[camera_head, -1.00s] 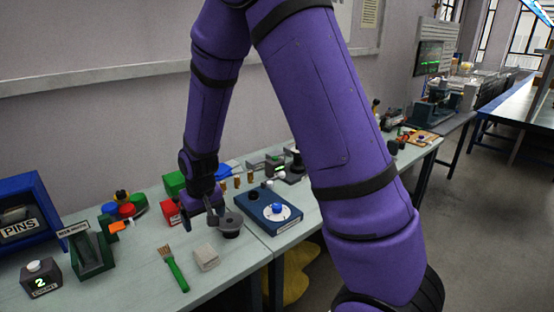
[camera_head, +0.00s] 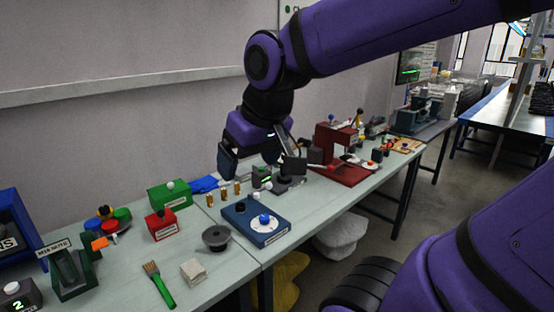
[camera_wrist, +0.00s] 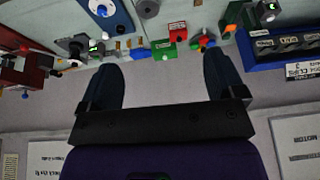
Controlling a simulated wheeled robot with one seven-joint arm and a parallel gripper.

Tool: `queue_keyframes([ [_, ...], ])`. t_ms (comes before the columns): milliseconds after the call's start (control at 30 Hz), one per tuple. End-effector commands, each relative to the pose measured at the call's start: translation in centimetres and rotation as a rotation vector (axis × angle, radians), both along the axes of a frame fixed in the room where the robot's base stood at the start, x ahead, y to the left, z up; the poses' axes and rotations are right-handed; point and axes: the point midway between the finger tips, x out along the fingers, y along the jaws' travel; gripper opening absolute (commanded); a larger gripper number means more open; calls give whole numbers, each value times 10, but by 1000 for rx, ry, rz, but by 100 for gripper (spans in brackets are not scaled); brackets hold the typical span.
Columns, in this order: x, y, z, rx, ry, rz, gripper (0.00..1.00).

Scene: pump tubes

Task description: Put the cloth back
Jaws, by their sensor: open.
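A small pale square (camera_head: 194,272) that looks like a folded cloth lies flat near the table's front edge, just right of a green-handled brush (camera_head: 158,284). My gripper (camera_head: 262,168) is open over the back of the table, to the right of the blue piece and well away from the pale square. In the wrist view its two dark fingers (camera_wrist: 163,72) stand apart with nothing between them.
A blue device (camera_head: 262,222) with a white dial, a grey round piece (camera_head: 216,238), a green box (camera_head: 169,194) and a red box (camera_head: 161,224) stand on the table (camera_head: 222,271). A red press-like stand (camera_head: 335,160) is to the right. White and yellow bags sit below.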

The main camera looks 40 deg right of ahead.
Motion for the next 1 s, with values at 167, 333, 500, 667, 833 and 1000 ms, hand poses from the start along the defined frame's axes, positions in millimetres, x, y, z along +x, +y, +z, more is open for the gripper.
queue_keyframes([
  [167, -41, -5, 14, -15, -44, -7, 88],
  [333, -59, -7, 17, -23, -57, -10, 88],
  [500, -63, -7, 17, -24, -58, -10, 88],
  [667, -62, -7, 17, -24, -58, -10, 88],
  [833, -62, -7, 17, -24, -58, -10, 88],
  [1000, -62, -7, 17, -24, -58, -10, 88],
])
